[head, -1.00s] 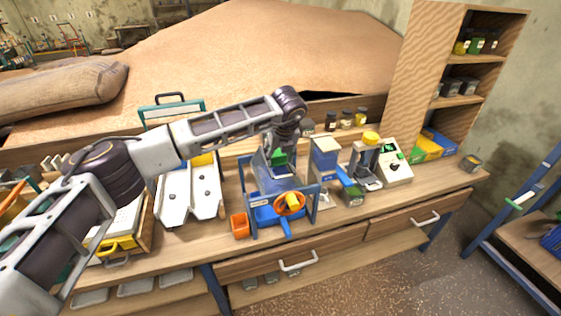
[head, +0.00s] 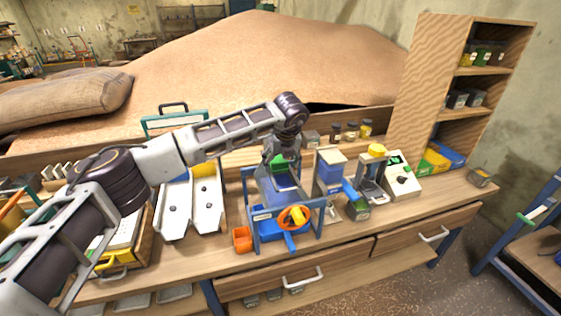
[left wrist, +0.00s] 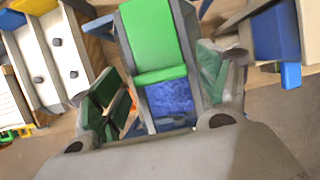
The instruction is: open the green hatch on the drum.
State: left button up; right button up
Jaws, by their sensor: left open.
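The drum (head: 274,190) is blue and sits in a blue frame on the workbench, with an orange wheel (head: 294,217) on its front. The green hatch (head: 279,163) shows at its top, partly hidden by my gripper. In the left wrist view the hatch (left wrist: 155,40) is a bright green panel, with a speckled blue surface (left wrist: 170,98) beside its lower edge. My left gripper (head: 281,158) points down over the drum. In the left wrist view its open fingers (left wrist: 160,85) stand to either side of the hatch's lower end; I cannot tell whether they touch it.
White chutes (head: 190,203) stand left of the drum and an orange box (head: 242,239) by its front left. A blue-and-white device (head: 330,170) and a grey machine (head: 402,178) stand to the right. A grain heap (head: 270,55) lies behind the bench.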

pick_arm(q)
jog(key=shift+r, duration=0.15)
jog(key=v, duration=1.1)
jog(key=shift+s+r, duration=0.25)
dwell(0.4)
